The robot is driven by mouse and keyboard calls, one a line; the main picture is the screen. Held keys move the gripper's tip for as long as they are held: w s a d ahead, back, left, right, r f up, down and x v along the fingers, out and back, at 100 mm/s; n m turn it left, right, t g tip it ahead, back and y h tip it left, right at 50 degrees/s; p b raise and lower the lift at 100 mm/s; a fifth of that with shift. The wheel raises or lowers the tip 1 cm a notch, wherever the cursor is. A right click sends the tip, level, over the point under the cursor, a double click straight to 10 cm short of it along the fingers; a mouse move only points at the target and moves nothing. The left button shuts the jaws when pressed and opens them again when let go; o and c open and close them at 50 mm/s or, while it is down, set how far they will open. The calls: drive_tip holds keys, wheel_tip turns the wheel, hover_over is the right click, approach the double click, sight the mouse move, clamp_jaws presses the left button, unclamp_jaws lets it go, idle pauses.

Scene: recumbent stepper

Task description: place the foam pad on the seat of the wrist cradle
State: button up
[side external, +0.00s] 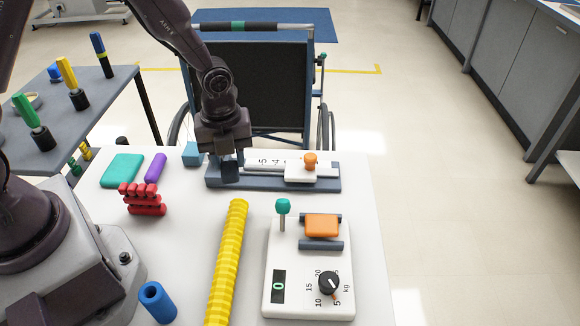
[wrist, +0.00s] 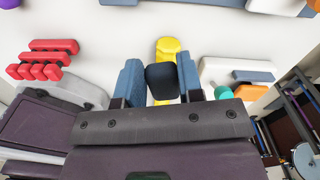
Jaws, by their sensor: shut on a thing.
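My gripper (side external: 229,166) points down and is shut on a dark navy rounded block, which I take to be the foam pad (side external: 230,173). In the wrist view the pad (wrist: 162,82) sits between the two blue fingers. The gripper and pad appear at the left end of a long slate-blue base with a number scale, a white slide and an orange knob; I take this as the wrist cradle (side external: 275,184). Whether the pad touches the base cannot be told. The seat is hidden behind the gripper and pad.
A white dial unit (side external: 310,285) with an orange block (side external: 322,226) between slate bars stands in front. A wheelchair (side external: 265,90) stands behind.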

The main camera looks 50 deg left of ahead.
drive_tip(key=w+d+r+n, duration=0.1)
drive_tip(key=w+d+n, duration=0.3)
drive_tip(key=w+n, duration=0.45)
drive_tip(key=n, duration=2)
approach(289, 175)
wheel_tip(289, 175, down, 7)
drive_tip(key=o, duration=1)
drive_tip(key=shift+f, duration=0.15)
drive_tip(key=shift+c, duration=0.2)
